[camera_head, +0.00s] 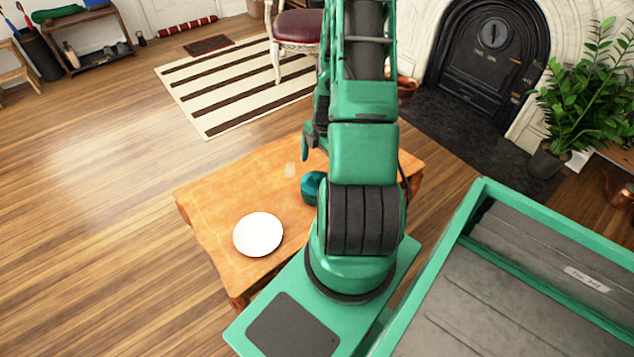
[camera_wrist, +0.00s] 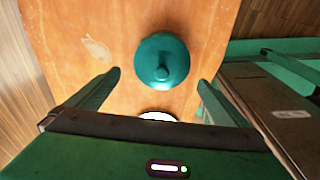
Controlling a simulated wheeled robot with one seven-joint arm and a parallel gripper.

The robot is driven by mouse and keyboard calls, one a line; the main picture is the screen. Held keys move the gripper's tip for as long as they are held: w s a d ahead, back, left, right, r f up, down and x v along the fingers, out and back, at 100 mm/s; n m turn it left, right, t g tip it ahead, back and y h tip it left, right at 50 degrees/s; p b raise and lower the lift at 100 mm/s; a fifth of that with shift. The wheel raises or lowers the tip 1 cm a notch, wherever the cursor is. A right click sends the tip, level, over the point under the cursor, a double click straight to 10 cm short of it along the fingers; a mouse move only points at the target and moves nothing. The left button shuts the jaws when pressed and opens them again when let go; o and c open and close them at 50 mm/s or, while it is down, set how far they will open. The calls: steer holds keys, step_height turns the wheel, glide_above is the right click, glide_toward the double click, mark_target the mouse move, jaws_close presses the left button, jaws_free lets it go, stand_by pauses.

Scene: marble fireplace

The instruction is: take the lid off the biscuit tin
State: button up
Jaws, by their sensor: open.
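The biscuit tin (camera_head: 312,188) is a teal round tin on the wooden table, partly hidden behind my arm in the head view. In the wrist view its round teal lid (camera_wrist: 152,50) with a knob (camera_wrist: 162,73) is seen from above, and the lid appears to be on the tin. My gripper (camera_wrist: 160,78) is open and empty. Its two fingers appear on either side below the tin in the wrist view, apart from it. In the head view my gripper is mostly hidden by my arm.
A white plate (camera_head: 258,234) lies on the wooden table (camera_head: 215,195), close to the tin. Bare table top lies to the left of the tin. A small pale patch (camera_wrist: 97,50) shows on the table. A striped rug (camera_head: 215,95), a chair (camera_head: 297,25) and a potted plant (camera_head: 585,90) stand beyond.

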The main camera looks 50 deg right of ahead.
mark_target(317, 175)
steer(key=shift+s+a+f, duration=0.1)
steer(key=shift+f, duration=1.25)
steer(key=shift+s+a+f, duration=0.1)
steer(key=shift+f, duration=1.2)
steer(key=shift+c, duration=0.3)
steer(key=c, duration=0.9)
